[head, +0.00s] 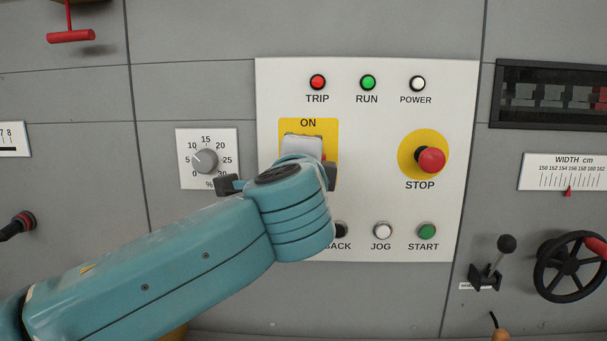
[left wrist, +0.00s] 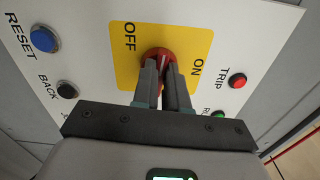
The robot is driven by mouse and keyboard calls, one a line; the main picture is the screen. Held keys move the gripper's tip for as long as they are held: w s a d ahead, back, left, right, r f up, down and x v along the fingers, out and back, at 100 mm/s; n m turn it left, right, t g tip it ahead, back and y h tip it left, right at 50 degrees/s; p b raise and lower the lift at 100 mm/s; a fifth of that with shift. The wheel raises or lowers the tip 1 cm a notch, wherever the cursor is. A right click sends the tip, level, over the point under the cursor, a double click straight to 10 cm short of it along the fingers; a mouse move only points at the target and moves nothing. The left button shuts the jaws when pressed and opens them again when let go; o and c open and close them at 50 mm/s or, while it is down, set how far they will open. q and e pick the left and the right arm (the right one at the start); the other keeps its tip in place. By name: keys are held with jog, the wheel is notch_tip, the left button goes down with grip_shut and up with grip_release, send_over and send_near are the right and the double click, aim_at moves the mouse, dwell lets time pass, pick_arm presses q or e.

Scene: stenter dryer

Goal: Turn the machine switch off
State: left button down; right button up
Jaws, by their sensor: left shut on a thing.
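The machine switch is a red rotary knob (left wrist: 159,52) on a yellow plate (left wrist: 122,68) marked OFF and ON in the left wrist view. The plate also shows in the head view (head: 328,127), with ON readable at its top. My left gripper (left wrist: 162,67) is shut on the knob, one finger on each side of its grip. The fingers cover much of the knob, so I cannot tell for sure where it points. In the head view my left arm hides the OFF mark and nearly all of the knob. My right gripper is in neither view.
The white panel (head: 380,190) also carries a red STOP button (head: 431,160) to the right, TRIP, RUN and POWER lamps above, and JOG (head: 383,231) and START (head: 427,231) buttons below. A dial (head: 205,161) is to the left, a handwheel (head: 570,267) at right.

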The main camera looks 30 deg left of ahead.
pick_arm(q)
jog(key=shift+f+n+b, duration=0.15)
jog(key=shift+n+b, duration=0.25)
jog(key=shift+n, duration=0.1)
jog(key=c, duration=1.2)
grip_release()
jog(key=shift+o, duration=0.2)
jog(key=b+v, duration=0.1)
jog(key=v, duration=1.5)
jog(key=shift+s+d, duration=0.15)
jog(key=shift+s, duration=0.05)
